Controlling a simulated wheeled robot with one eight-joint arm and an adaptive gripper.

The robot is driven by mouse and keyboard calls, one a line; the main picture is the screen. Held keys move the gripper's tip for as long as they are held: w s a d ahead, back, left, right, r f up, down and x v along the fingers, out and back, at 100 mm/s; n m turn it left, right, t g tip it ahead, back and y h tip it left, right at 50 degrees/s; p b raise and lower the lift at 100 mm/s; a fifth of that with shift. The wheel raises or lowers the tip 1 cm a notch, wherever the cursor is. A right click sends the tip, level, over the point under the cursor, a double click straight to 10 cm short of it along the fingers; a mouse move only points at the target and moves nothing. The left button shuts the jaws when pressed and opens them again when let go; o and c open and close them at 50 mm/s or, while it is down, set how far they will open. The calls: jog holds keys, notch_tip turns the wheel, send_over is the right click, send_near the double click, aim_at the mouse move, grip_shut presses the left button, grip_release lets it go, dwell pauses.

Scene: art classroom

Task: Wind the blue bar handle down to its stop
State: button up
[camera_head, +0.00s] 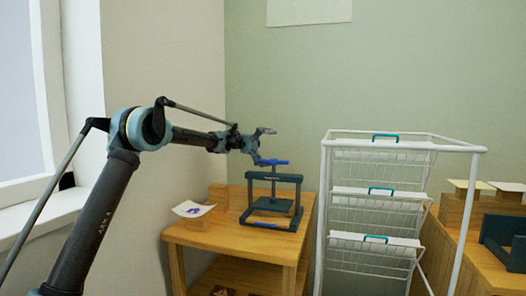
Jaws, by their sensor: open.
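The blue bar handle (271,162) lies roughly level across the top of a dark press frame (273,178). The press stands on a wooden table (240,244), and its flat plate and base show below the handle. My gripper (268,132) is open, just above and slightly left of the handle. It looks apart from the bar, though the exact gap in depth is hard to tell. My arm reaches in from the left.
A paper with a purple print (192,209) rests on a wooden block at the table's left. Another wooden block (218,196) stands behind it. A white wire drawer rack (325,200) stands close on the right. Wall and window sill bound the left.

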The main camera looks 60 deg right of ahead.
jog(key=shift+s+r, duration=0.1)
jog(key=shift+r, duration=0.25)
dwell(1.3)
